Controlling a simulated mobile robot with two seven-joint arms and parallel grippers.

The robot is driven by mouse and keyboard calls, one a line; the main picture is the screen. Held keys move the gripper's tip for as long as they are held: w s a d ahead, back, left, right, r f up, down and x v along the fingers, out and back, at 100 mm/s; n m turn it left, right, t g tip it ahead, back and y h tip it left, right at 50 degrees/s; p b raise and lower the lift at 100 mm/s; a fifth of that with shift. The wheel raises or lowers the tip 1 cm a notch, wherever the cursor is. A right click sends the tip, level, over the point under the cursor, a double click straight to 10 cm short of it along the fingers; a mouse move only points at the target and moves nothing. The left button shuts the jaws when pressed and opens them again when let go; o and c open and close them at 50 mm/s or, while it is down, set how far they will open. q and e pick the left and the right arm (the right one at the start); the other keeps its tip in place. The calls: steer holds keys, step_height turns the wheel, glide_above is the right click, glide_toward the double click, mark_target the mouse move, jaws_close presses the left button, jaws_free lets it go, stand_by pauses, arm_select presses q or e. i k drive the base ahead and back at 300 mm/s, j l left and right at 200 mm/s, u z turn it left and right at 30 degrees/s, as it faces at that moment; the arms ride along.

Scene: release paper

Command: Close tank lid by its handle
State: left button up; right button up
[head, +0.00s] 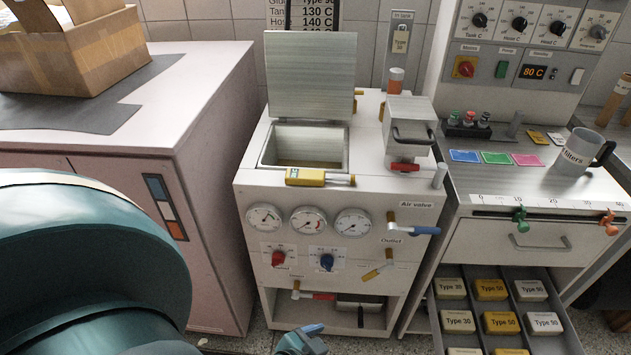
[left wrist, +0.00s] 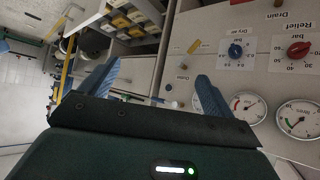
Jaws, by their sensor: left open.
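The tank lid (head: 312,75) is a brushed grey metal plate. It stands raised and upright at the back of the square tank opening (head: 268,150). I cannot make out a handle on the lid's visible face. A yellow block with a metal rod (head: 305,177) lies at the tank's front edge. My left gripper (head: 313,330) shows partly at the bottom of the head view, low in front of the cabinet and away from the lid. In the left wrist view the left gripper (left wrist: 158,75) has its blue fingers wide apart with nothing between them. My right gripper is not visible.
The cabinet front carries gauges (head: 308,221), knobs and a blue-handled air valve (head: 425,230). A grey metal box with a dark handle (head: 410,118) stands right of the opening. An open drawer of labelled blocks (head: 503,290) projects at the lower right. A cardboard box (head: 85,55) sits left.

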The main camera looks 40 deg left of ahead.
mark_target(310, 74)
steer(key=u, duration=1.55)
